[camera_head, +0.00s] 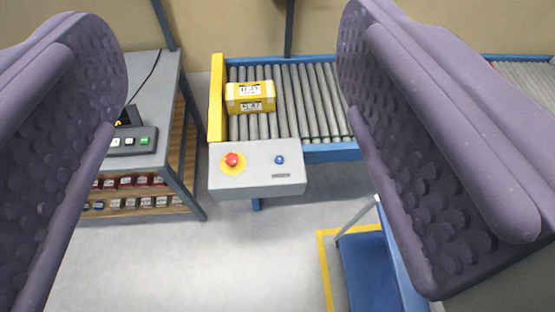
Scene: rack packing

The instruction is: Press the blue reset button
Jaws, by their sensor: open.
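The blue reset button (280,159) is a small round knob on the top of a light grey control box (257,183). A red mushroom button (232,160) on a yellow disc sits to its left on the same box. My gripper (232,135) is open, with one purple padded finger at the left of the view and the other at the right. The box shows between the fingers, apart from them and farther away. Nothing is held.
A roller conveyor (308,100) with a yellow end stop (217,98) lies behind the box and carries a yellow carton (250,97). A grey workbench (158,90) stands left. A blue cart (372,270) stands lower right. The floor (230,255) in front is clear.

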